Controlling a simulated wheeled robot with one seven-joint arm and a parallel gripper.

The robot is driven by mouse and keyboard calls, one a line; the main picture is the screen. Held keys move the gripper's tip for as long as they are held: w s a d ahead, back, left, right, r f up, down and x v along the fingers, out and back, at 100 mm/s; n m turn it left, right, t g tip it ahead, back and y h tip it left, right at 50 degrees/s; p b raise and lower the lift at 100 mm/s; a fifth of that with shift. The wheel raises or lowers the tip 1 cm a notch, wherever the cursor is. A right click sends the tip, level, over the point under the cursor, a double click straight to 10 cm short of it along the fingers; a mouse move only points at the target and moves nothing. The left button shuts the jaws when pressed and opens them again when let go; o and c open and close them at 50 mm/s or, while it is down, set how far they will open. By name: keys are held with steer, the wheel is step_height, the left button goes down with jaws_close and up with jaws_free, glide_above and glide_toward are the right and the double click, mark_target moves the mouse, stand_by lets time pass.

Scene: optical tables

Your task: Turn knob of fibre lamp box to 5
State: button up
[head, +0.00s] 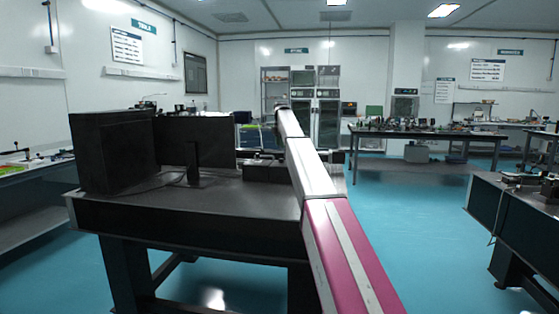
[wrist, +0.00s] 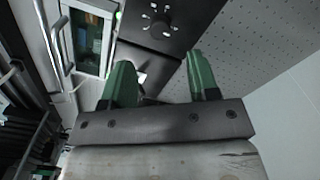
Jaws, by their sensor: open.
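In the wrist view, a dark box face, which looks like the fibre lamp box (wrist: 187,22), is at the top. It carries a round black knob (wrist: 160,28) with light marks around it; the numbers and the knob's setting are too small to read. My gripper (wrist: 158,62) is open, with its two green fingers apart and nothing between them. The knob lies beyond the fingertips, higher in the picture, and is not touched. In the head view my arm reaches forward past a dark table, and I cannot make out the gripper or the knob.
A pale perforated surface (wrist: 255,40) lies right of the box in the wrist view. A glass-fronted cabinet (wrist: 88,40) is at the left. In the head view, a dark table (head: 240,199) with a black panel (head: 215,140) stands left of my arm.

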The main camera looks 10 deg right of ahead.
mark_target(281, 161)
step_height(281, 161, down, 8)
steer(key=shift+f, duration=0.1)
steer(key=shift+d, duration=0.1)
steer(key=c, duration=0.9)
